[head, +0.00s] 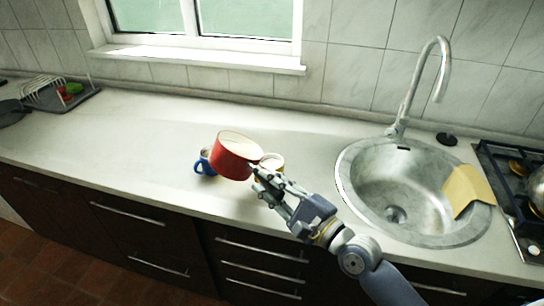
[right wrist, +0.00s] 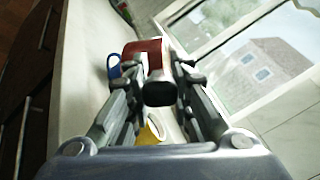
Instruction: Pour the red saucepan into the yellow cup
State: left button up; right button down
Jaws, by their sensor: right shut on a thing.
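The red saucepan (head: 234,158) has a pale inside and is held in the air above the counter, slightly tilted in the head view. My right gripper (head: 258,173) is shut on its handle; in the right wrist view the dark handle end (right wrist: 160,93) shows between the fingers, with the red pan (right wrist: 146,50) beyond. The yellow cup (head: 272,161) stands on the counter just behind and right of the pan, partly hidden by the pan and gripper. The cup also shows below the fingers in the right wrist view (right wrist: 153,130). My left gripper is not in view.
A blue mug (head: 205,163) stands left of the saucepan, partly covered by it. A dish rack (head: 60,95) is far left. The counter's left part is clear.

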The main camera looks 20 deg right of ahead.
jog(key=shift+a+f+n+g+p, duration=0.9)
jog(key=shift+a+f+n+p, duration=1.9)
jog(key=shift+a, duration=0.65)
pick_arm(q)
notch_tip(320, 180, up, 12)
jog(key=p, duration=0.4)
jog(key=shift+p, duration=0.3)
pick_arm(e)
jog(key=shift+h, duration=0.4)
jog(key=r, duration=0.5)
jog(key=shift+s, duration=0.35)
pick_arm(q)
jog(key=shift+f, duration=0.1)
